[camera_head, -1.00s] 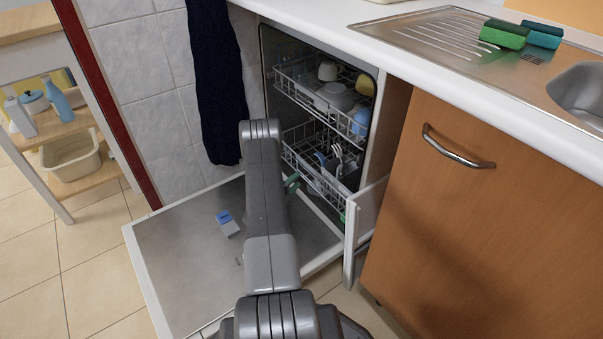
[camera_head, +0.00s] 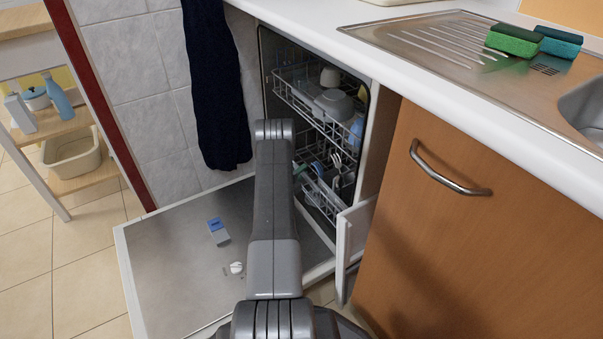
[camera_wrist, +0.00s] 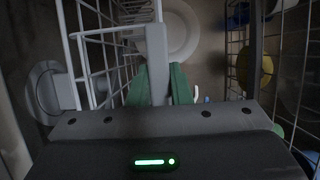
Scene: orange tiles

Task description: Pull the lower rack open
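The dishwasher (camera_head: 376,139) stands open under the counter. Its lower rack (camera_head: 325,201) is inside the tub, holding a few pale and blue items; my arm hides part of it. In the wrist view, the lower rack (camera_wrist: 72,50) is on the left, its wires running up the picture. A grey upright piece (camera_wrist: 157,60) on its edge lies between the green fingertips of my gripper (camera_wrist: 158,86). Both fingertips look pressed against this piece. In the head view, my gripper is mostly hidden behind my arm.
The upper rack (camera_head: 300,101) holds dishes above. A wooden cabinet (camera_head: 430,230) stands close on the right. A dark towel (camera_head: 217,90) hangs at left.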

